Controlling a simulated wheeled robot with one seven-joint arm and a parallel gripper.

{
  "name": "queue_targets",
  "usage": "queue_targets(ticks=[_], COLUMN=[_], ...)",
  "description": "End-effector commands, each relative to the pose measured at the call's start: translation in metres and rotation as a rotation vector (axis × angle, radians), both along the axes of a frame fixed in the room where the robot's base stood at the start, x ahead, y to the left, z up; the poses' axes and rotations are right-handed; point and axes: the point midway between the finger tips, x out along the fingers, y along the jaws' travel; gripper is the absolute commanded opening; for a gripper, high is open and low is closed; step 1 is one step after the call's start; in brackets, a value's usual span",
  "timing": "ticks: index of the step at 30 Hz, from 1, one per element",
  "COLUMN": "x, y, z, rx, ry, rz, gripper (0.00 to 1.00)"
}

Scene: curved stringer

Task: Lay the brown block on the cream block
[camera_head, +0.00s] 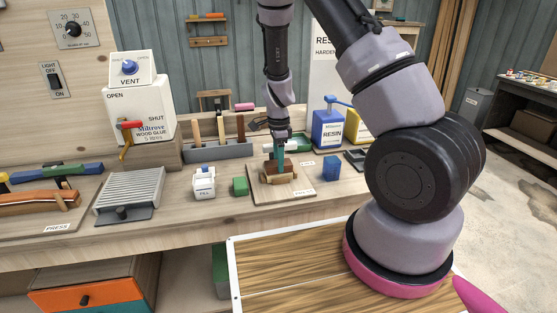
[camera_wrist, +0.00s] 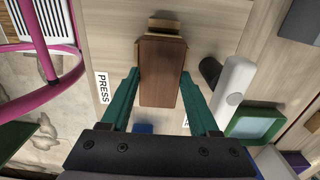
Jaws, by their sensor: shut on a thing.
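My gripper (camera_head: 279,152) points down over a wooden board (camera_head: 262,197) on the bench. Its teal fingers (camera_wrist: 160,76) stand on either side of the brown block (camera_wrist: 162,72) and are shut on it. In the head view the brown block (camera_head: 270,166) is at the fingertips, just above the cream block (camera_head: 280,179). The two look touching or nearly so. In the wrist view tan wood (camera_wrist: 165,22) shows past the far end of the brown block; most of what lies beneath is hidden.
A green block (camera_head: 240,186) and a white dispenser (camera_head: 204,181) stand left of the board. A blue block (camera_head: 331,168) stands to its right. A grey tool rack (camera_head: 217,150) and blue resin can (camera_head: 328,130) are behind. A white cylinder (camera_wrist: 234,80) shows in the wrist view.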

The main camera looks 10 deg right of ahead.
Motion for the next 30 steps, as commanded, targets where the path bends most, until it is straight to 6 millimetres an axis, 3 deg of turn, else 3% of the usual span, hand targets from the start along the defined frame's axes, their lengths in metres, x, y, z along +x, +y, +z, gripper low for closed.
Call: queue_targets(ticks=[7,8,9,10,24,30], x=[0.000,0.000,0.000,0.000,0.000,0.001], y=[0.000,0.000,0.000,0.000,0.000,0.000], z=[-0.003,-0.003,-0.003,-0.003,-0.003,0.009], rx=[0.000,0.000,0.000,0.000,0.000,0.001], ry=[0.000,-0.001,-0.001,-0.001,0.000,-0.003], rz=[0.000,0.000,0.000,0.000,0.000,-0.001], gripper=[0.05,0.73,0.88,0.96,1.00,1.00])
